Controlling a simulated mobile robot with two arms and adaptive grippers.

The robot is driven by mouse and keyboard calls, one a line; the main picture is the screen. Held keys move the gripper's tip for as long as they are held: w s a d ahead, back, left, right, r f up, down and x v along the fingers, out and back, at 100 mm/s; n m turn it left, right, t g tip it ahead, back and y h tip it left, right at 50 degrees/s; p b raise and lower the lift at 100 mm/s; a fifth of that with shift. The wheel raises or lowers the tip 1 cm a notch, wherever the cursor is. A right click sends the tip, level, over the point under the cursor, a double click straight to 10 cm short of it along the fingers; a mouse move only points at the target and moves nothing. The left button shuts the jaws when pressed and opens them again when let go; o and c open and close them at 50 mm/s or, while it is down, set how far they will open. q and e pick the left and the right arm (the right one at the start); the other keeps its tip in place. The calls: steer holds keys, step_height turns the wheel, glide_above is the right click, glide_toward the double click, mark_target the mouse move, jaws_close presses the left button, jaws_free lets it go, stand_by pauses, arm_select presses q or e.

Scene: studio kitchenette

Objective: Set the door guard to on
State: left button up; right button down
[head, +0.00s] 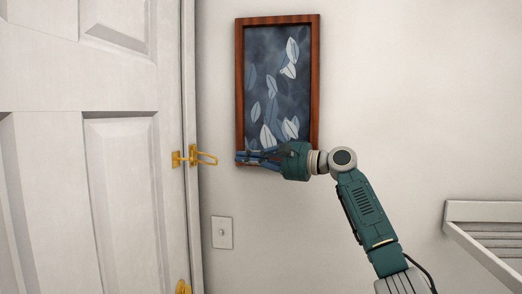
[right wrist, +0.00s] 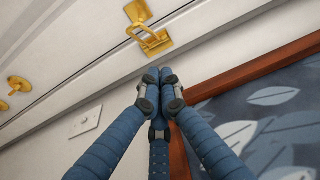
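The gold door guard has two parts. A small catch plate (head: 176,159) is on the white door's edge, and a looped bar (head: 205,158) on the frame points right, away from the door. In the right wrist view the looped bar (right wrist: 154,42) shows at the top, just beyond my fingertips. My right gripper (head: 240,157) has blue fingers and comes in from the right, in front of the picture's lower edge. Its fingertips (right wrist: 160,78) are together with nothing visible between them, apart from the guard. My left gripper is not in view.
A wood-framed leaf picture (head: 278,75) hangs on the wall behind my right gripper. A light switch (head: 222,232) is below it. The white door (head: 120,90) appears closed. A pale slatted rack (head: 480,225) is at the right. The wall between is bare.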

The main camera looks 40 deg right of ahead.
arm_select(q)
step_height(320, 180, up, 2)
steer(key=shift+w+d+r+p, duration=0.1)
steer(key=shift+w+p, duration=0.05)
steer(key=shift+p, duration=0.35)
arm_select(e)
steer(key=a, duration=0.4)
steer(key=shift+w+a, duration=0.2)
steer(key=shift+a, duration=0.1)
steer(key=shift+s, duration=0.1)
